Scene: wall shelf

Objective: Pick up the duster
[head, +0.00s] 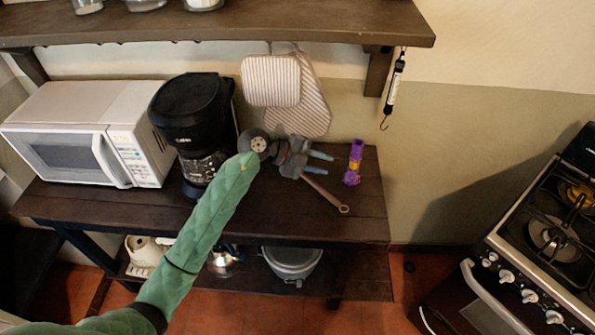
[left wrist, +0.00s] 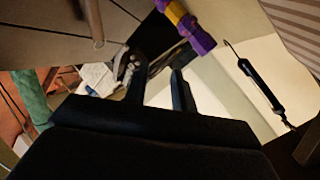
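A small purple object with a yellow band (head: 353,163), which I take to be the duster, stands on the dark wooden counter near its right end. It also shows at the top of the left wrist view (left wrist: 186,24), beyond the fingertips. My left gripper (head: 325,163) is above the counter, to the left of the purple object and pointing toward it. Its two fingers are apart, with nothing between them in the left wrist view (left wrist: 160,72). My right gripper is not in view.
A long brown handle (head: 325,194) lies on the counter (head: 372,215) below my left gripper. A black coffee maker (head: 190,110) and white microwave (head: 75,140) stand left. Striped cloths (head: 300,90) hang behind, under a shelf (head: 300,25). A stove (head: 540,240) stands right.

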